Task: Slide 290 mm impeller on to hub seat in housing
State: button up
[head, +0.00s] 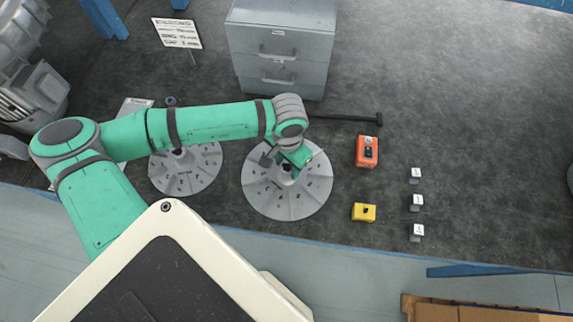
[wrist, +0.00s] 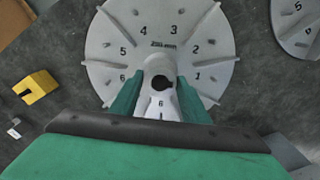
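A large grey impeller disc (head: 262,202) with numbered positions lies on the dark bench mat in the head view. It also fills the upper middle of the wrist view (wrist: 112,45), with a size marking too small to read surely. My gripper (head: 290,166) is over its centre. In the wrist view the two green fingers of my gripper (wrist: 160,86) stand either side of the raised central hub (wrist: 158,68). I cannot tell whether they press on it. A smaller grey impeller (head: 185,180) lies to the left, partly under my arm. I cannot clearly identify the housing or its hub seat.
A grey drawer cabinet (head: 280,40) stands behind. A black-handled tool (head: 350,118), an orange device (head: 367,152), a yellow block (head: 363,212) and several small white tags (head: 416,202) lie to the right. Grey machinery (head: 35,90) is at far left. The mat beyond the tags is mostly clear.

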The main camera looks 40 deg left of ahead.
jog(key=c, duration=0.5)
jog(key=shift+w+r, duration=0.1)
jog(key=shift+r, duration=3.9)
